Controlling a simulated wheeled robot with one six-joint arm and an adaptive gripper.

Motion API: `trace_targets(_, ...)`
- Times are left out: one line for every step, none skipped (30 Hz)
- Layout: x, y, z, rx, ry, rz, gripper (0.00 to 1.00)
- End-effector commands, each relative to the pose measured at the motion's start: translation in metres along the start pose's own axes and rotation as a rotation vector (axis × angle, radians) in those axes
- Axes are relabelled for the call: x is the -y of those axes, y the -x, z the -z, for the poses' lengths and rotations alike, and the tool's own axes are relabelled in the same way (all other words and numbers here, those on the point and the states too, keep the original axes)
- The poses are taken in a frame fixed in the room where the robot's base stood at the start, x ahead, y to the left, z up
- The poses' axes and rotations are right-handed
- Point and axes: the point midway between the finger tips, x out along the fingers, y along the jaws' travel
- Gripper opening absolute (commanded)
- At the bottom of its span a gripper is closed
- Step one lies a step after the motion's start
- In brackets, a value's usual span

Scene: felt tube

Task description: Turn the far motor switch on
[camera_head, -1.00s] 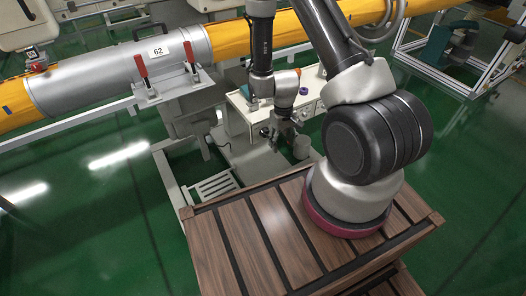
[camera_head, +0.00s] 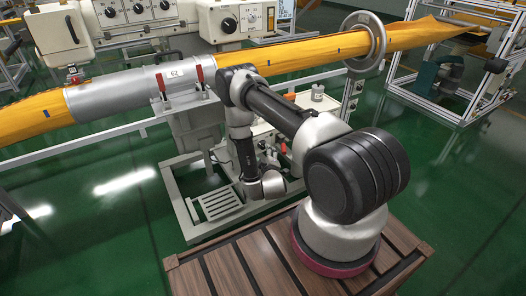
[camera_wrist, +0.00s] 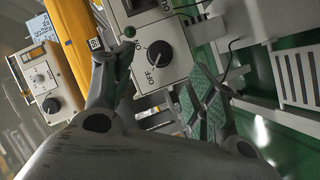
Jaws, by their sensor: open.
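A black rotary switch (camera_wrist: 160,53) with ON and OFF lettering sits on a pale control box in the wrist view. My gripper (camera_wrist: 160,66) is open, with its two grey fingers spread on either side of the switch's lower area. Nothing is between the fingertips, and I cannot tell how far the switch is from them. I cannot tell which is the far motor switch. In the head view, my wrist hangs low by the white machine base, and the gripper is hidden.
A yellow felt tube (camera_head: 300,62) runs through a silver sleeve (camera_head: 120,92) marked 62, with red-handled clamps (camera_head: 199,73). A ring (camera_head: 364,42) surrounds the tube at right. A panel with several dials (camera_head: 137,8) stands behind. Green floor (camera_head: 100,180) is clear at left.

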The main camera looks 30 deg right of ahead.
Motion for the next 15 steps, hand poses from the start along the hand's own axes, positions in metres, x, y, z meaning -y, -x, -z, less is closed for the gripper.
trace_targets(0.000, -0.005, -0.001, 0.002, 0.006, -0.001, 0.57)
trace_targets(0.000, -0.008, -0.001, 0.003, 0.008, -0.001, 0.57)
trace_targets(0.000, -0.014, -0.001, 0.003, 0.006, -0.001, 0.57)
trace_targets(-0.001, -0.019, -0.001, 0.003, 0.006, -0.001, 0.57)
trace_targets(-0.001, -0.024, -0.001, 0.002, 0.006, 0.000, 0.57)
trace_targets(0.000, -0.032, -0.001, 0.002, 0.006, 0.000, 0.57)
trace_targets(0.000, -0.037, -0.001, 0.003, 0.006, 0.000, 0.57)
trace_targets(0.000, -0.042, -0.001, 0.004, 0.005, 0.000, 0.57)
trace_targets(0.000, -0.049, -0.001, 0.003, 0.005, 0.000, 0.57)
trace_targets(0.000, -0.053, -0.001, 0.003, 0.005, 0.001, 0.57)
trace_targets(0.001, -0.057, -0.001, 0.003, 0.005, 0.002, 0.57)
trace_targets(0.001, -0.062, -0.001, 0.003, 0.006, 0.002, 0.57)
trace_targets(0.001, -0.066, -0.001, 0.003, 0.006, 0.002, 0.57)
trace_targets(0.001, -0.068, -0.001, 0.004, 0.006, 0.003, 0.57)
trace_targets(0.001, -0.071, -0.001, 0.004, 0.006, 0.003, 0.57)
